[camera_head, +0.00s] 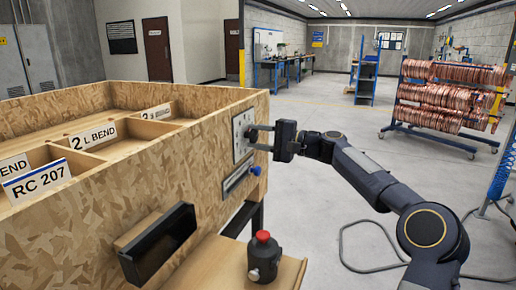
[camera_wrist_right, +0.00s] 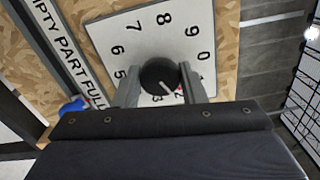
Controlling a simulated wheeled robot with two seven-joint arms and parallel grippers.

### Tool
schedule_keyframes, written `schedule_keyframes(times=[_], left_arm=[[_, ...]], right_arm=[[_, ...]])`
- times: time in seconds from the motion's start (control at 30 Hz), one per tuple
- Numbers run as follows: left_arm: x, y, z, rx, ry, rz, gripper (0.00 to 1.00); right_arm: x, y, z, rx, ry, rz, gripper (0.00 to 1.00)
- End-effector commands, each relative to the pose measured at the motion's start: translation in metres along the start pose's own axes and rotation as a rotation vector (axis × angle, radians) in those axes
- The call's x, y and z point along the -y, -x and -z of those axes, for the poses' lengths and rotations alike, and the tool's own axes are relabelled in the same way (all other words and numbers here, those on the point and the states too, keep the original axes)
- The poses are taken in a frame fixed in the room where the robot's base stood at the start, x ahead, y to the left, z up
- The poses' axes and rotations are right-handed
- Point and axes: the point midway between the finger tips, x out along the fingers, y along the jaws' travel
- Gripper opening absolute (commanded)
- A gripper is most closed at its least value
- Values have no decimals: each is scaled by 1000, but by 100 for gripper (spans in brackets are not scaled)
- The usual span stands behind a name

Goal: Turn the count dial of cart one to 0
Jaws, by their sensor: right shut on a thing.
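The count dial is a black round knob (camera_wrist_right: 157,75) on a white plate (camera_wrist_right: 150,40) with black digits, on the cart's chipboard wall. In the right wrist view its white pointer line slants down and right, toward a partly hidden red mark near the 2. The 0 is on the plate's right side. My right gripper (camera_wrist_right: 160,88) has one finger on each side of the knob and is shut on it. In the head view, the gripper (camera_head: 256,134) reaches the dial plate (camera_head: 240,123) from the right. My left gripper is out of view.
The wooden cart (camera_head: 150,165) has compartments with number signs and an RC 207 label (camera_head: 36,181). Below the dial is a slider with a blue knob (camera_head: 256,170). A copper tube rack (camera_head: 450,97) stands behind.

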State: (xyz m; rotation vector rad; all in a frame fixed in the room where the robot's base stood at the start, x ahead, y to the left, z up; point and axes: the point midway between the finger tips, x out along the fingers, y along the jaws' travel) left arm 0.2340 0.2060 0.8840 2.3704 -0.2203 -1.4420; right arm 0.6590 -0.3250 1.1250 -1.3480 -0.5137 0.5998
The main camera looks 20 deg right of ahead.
Motion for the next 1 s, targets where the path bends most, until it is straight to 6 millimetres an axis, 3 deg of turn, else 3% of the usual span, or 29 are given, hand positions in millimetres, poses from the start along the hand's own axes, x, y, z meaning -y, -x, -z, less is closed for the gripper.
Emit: schedule_keyframes(times=[0.03,0.4,1.0], left_arm=[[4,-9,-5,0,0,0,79],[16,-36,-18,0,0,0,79],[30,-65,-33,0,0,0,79]], right_arm=[[-5,0,0,1,47,0,15],[-5,0,1,1,398,0,15],[-4,0,1,2,932,-1,15]])
